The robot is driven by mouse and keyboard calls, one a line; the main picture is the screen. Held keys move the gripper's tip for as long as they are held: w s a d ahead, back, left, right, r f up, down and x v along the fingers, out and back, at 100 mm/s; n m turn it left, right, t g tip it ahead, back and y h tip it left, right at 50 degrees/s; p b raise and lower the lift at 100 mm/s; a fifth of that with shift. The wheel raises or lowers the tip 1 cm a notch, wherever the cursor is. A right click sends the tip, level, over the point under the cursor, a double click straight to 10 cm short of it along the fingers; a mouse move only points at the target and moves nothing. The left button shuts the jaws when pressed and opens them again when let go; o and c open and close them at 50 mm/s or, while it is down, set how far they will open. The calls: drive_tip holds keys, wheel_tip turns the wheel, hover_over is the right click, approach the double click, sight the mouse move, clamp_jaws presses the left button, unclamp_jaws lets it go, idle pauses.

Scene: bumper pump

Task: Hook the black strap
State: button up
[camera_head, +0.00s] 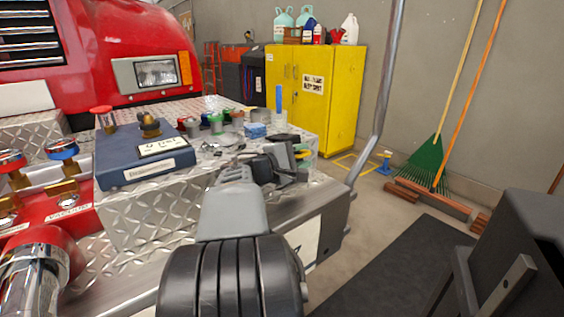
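My gripper (292,160) is dark and sits at the far end of my grey arm, over the right end of the diamond-plate bumper top (140,208). It is small and seen from behind, so I cannot tell how far its fingers are apart or whether they hold anything. Small yellow and green parts show at its right side. I cannot make out the black strap clearly; my gripper and arm hide part of the bumper there.
A blue lid (125,172) with white labels lies on the bumper, left of my arm. A grey metal pole (381,110) rises at right. A yellow cabinet (338,95) stands farther back.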

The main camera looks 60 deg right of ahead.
drive_tip(key=p+v, duration=0.2)
drive_tip(key=v, duration=1)
drive_tip(key=shift+a, duration=0.3)
drive_tip(key=shift+c, duration=0.4)
